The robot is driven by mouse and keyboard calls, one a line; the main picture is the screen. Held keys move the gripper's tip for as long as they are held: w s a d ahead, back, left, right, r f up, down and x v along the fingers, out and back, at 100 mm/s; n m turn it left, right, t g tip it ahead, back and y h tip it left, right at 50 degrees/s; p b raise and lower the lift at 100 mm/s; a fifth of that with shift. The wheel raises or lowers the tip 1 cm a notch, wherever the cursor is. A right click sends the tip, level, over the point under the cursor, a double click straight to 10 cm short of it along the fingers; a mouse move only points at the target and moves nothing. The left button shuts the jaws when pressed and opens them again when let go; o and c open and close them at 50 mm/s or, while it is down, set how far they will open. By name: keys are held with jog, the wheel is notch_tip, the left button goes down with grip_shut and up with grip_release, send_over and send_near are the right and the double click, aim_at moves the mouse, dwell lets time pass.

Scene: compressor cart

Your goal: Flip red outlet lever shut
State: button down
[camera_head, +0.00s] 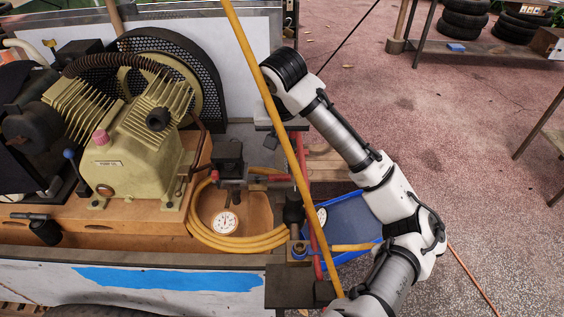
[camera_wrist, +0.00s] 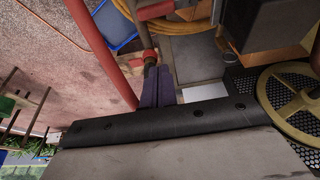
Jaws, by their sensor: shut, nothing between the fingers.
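My gripper (camera_wrist: 151,72) shows in the wrist view as two dark fingers close together, shut and empty. A small red piece (camera_wrist: 148,55) lies right at the fingertips; I cannot tell whether they touch. In the head view a short red lever-like part (camera_head: 275,178) sticks out to the right of the black regulator (camera_head: 228,155), beside the upright red pipe (camera_head: 301,160). I cannot tell for sure that it is the outlet lever, or its exact angle. My wrist is above it, and the fingers are mostly hidden behind the yellow pole.
The yellow pole (camera_head: 268,95) slants across the head view before my arm. A yellow hose (camera_head: 197,228) coils around a white gauge (camera_head: 225,222). The compressor (camera_head: 130,165) stands left. A blue tray (camera_head: 351,222) lies behind the red pipe. Open floor is to the right.

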aim_at(279, 178)
notch_tip(279, 178, down, 9)
jog(key=p, duration=0.2)
jog(key=shift+s+f, duration=0.2)
jog(key=shift+s, duration=0.1)
dwell(0.3)
dwell(0.5)
